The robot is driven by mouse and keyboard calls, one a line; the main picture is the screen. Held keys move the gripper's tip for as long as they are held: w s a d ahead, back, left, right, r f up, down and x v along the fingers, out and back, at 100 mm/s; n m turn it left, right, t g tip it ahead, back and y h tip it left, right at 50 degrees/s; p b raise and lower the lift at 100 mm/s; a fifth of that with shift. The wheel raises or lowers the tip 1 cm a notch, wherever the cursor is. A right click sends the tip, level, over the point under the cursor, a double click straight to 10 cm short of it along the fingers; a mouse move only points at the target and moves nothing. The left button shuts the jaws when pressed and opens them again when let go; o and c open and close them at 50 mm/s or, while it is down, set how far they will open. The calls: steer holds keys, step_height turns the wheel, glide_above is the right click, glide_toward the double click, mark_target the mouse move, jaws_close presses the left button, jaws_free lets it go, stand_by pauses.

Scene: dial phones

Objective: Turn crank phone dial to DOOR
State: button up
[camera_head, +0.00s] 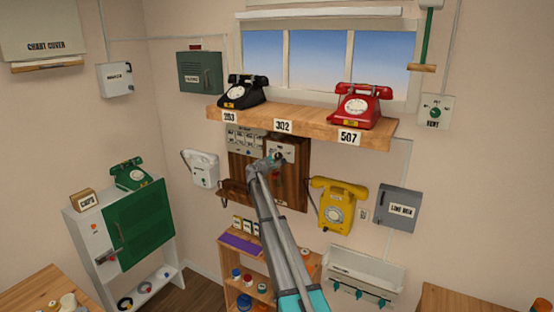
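The wooden wall phone (293,193), which looks like the crank phone, hangs under the shelf in the middle of the back wall. A pale plate (290,148) with a small round dial sits on its upper right. Its dark handset (234,190) is at its left side. My arm reaches up from the bottom. My gripper (268,162) is in front of the phone, at the lower left of the pale plate. It overlaps the plate's edge in the picture; I cannot tell whether it touches. The finger gap and any DOOR label are too small to make out.
A wooden shelf (310,124) above holds a black phone (241,92) and a red phone (361,106). A yellow phone (338,203) hangs close at the right, a white phone (203,168) at the left. A small shelf unit (230,262) with jars stands below.

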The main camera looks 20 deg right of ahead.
steer(key=shift+s, duration=0.15)
steer(key=shift+v, duration=0.8)
steer(key=v, duration=1)
steer(key=shift+a, duration=0.15)
steer(key=shift+s, duration=0.1)
steer(key=s+a+f+m+g+y+b, duration=0.3)
steer(key=s+f+m, duration=0.2)
steer(key=s+f, duration=0.55)
steer(key=s+a+f+m+g+y+b, duration=0.35)
steer(key=s+f, duration=0.45)
steer(key=s, duration=0.6)
steer(key=s+a+f+m+g+y+b, duration=0.2)
steer(key=s+a+f+y, duration=0.2)
steer(key=s+a, duration=0.3)
steer(key=s+a+f+m+g+y+b, duration=0.2)
steer(key=s+a+f, duration=0.5)
steer(key=s, duration=1)
steer(key=shift+a+y, duration=0.35)
steer(key=shift+y, duration=0.5)
